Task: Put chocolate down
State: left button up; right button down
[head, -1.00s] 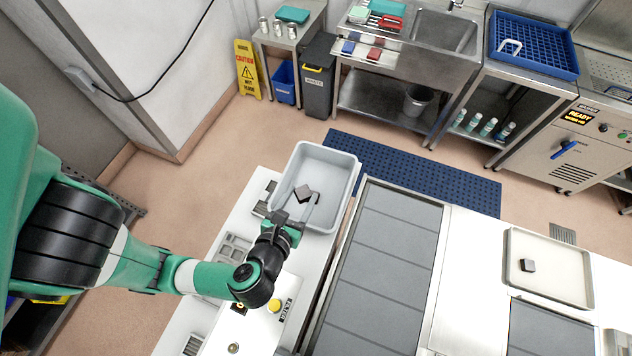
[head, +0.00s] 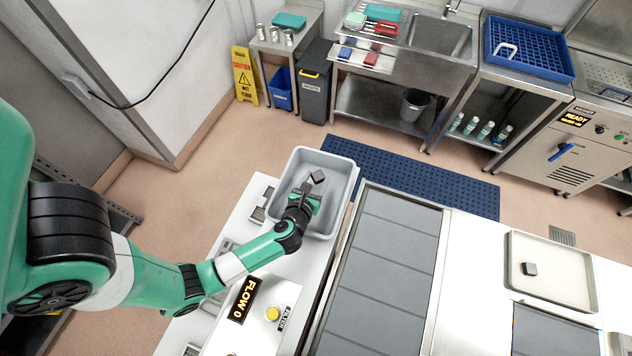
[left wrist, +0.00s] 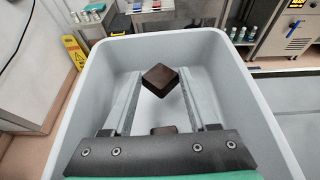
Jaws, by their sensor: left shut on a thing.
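A dark brown square chocolate (head: 318,176) is between the fingertips of my left gripper (head: 314,183), over the grey bin (head: 347,163). In the left wrist view the chocolate (left wrist: 160,80) sits tilted, corner down, between the two fingers of the left gripper (left wrist: 160,83), which is shut on it. The bin's walls (left wrist: 75,125) surround the fingers in that view. A second small brown piece (left wrist: 163,130) shows low in the bin, partly hidden by the gripper's palm. Another dark chocolate (head: 529,268) lies on the tray (head: 580,290) at the right. My right gripper is not in view.
The grey slatted conveyor (head: 385,260) runs right of the bin. A control panel with a yellow button (head: 272,314) is in front of it. A blue mat (head: 425,180) lies on the floor behind. A sink and a steel rack stand farther back.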

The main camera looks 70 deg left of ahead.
pick_arm(q)
jog(key=shift+f, duration=0.55)
jog(key=shift+f+b, duration=0.4)
jog(key=shift+f, duration=0.2)
jog(key=o, duration=1.3)
